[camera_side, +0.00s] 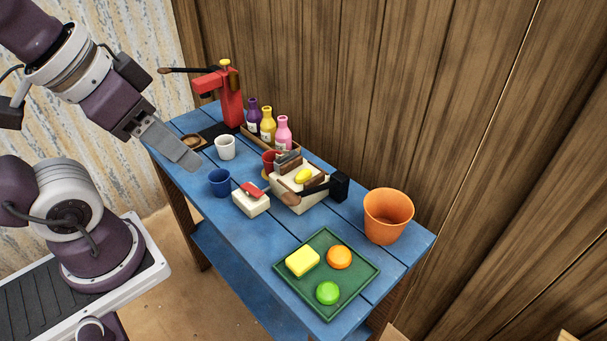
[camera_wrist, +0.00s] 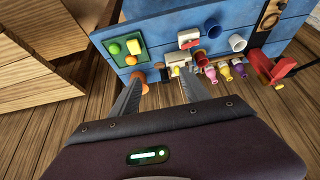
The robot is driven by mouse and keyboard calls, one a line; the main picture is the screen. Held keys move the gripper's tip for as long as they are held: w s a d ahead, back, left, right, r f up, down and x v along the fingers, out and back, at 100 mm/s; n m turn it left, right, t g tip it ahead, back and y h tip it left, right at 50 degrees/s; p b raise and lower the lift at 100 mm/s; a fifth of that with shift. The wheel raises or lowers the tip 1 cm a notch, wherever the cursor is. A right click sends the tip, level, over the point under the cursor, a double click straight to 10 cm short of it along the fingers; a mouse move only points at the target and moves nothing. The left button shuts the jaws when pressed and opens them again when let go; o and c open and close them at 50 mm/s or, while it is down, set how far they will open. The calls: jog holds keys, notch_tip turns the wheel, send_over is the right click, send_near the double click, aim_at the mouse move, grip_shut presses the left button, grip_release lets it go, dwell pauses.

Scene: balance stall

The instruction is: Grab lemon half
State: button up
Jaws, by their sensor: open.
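A small yellow piece that looks like the lemon half (camera_side: 304,176) lies on top of the cream-coloured balance (camera_side: 290,197) near the middle of the blue table. In the wrist view the balance (camera_wrist: 178,58) is small and far off, and the lemon half is hard to make out there. My gripper (camera_side: 188,162) is above the table's left end, well to the left of the lemon half and apart from it. In the wrist view my gripper (camera_wrist: 160,74) shows two spread fingers with nothing between them.
A green tray (camera_side: 282,276) holds a yellow block, an orange ball and a green ball. An orange bucket (camera_side: 388,215), a blue cup (camera_side: 219,182), a white cup (camera_side: 225,147), bottles (camera_side: 268,125) and a red press (camera_side: 230,98) stand around. The table's front right is partly clear.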

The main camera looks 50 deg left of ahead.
jog(key=w+n+g, duration=0.2)
jog(key=w+n, duration=0.3)
jog(key=w, duration=0.3)
jog(key=n+g, duration=0.4)
jog(key=n, duration=1.3)
send_over(303, 170)
jog(key=f, duration=1.7)
jog(key=shift+d+f, duration=0.25)
jog(key=shift+f, duration=0.1)
jog(key=f, duration=0.6)
jog(key=shift+a+f, duration=0.25)
jog(key=shift+f, duration=0.05)
jog(key=shift+c, duration=0.4)
